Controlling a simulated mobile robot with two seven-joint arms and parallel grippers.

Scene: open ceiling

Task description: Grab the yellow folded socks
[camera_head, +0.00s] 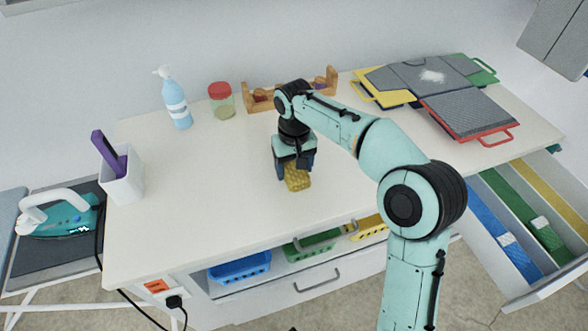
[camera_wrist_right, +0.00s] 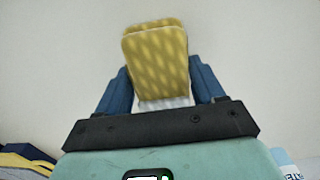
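The yellow folded socks (camera_head: 297,177) are at the middle of the white worktop, below my right gripper (camera_head: 294,168). In the right wrist view the yellow patterned socks (camera_wrist_right: 156,62) stand between the two blue fingers of my right gripper (camera_wrist_right: 160,88). The fingers press flush against both sides of the socks, and a pale part shows at their near end. I cannot tell whether the socks touch the worktop. My left gripper is in neither view.
On the worktop (camera_head: 185,225) stand a white holder (camera_head: 122,180), a blue bottle (camera_head: 176,104), a red-lidded jar (camera_head: 221,102) and a wooden rack (camera_head: 262,100). Several boards (camera_head: 468,112) lie at right. An open drawer (camera_head: 528,290) juts out. An iron (camera_head: 62,218) sits at left.

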